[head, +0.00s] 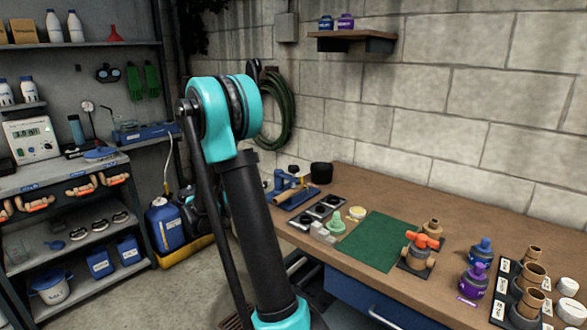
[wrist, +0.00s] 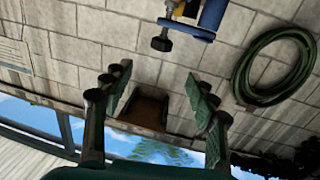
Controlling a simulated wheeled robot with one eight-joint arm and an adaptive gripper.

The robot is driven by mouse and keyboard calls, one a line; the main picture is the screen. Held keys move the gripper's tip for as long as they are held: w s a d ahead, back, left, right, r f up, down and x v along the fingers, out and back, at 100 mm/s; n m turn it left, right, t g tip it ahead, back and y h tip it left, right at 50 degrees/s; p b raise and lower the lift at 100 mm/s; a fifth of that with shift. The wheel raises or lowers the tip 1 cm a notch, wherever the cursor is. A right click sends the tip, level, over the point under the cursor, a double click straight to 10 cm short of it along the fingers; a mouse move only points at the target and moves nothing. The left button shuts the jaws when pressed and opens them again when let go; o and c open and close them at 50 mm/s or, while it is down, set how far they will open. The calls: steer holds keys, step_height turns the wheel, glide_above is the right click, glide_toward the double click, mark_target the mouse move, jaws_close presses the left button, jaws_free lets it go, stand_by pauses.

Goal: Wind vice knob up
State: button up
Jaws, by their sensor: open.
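The blue vice (head: 281,182) stands at the far left end of the workbench, with a dark knob (head: 293,169) on top. A tan rod-like piece (head: 301,198) lies at its base. In the wrist view, which looks upside down, part of the blue vice (wrist: 212,14) shows at the top edge, with the black knob (wrist: 162,43) hanging below it. My gripper (wrist: 160,92) is open and empty. Its two fingers are spread wide, apart from the knob, which appears above the gap between them. The head view does not clearly show my gripper.
A green mat (head: 371,241), a valve with an orange handle (head: 418,247) and purple and blue bottles (head: 473,279) sit on the workbench (head: 445,225). A black cup (head: 321,172) stands near the vice. A green hose (head: 281,118) hangs on the block wall behind.

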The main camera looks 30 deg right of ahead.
mark_target(290, 168)
steer(key=w+d, duration=0.1)
steer(key=d, duration=0.4)
steer(key=w+d, duration=0.1)
steer(key=d, duration=0.5)
steer(key=w+d, duration=0.1)
steer(key=d, duration=0.5)
steer(key=shift+w+r, duration=0.2)
steer(key=shift+w, duration=0.2)
steer(key=c, duration=1.2)
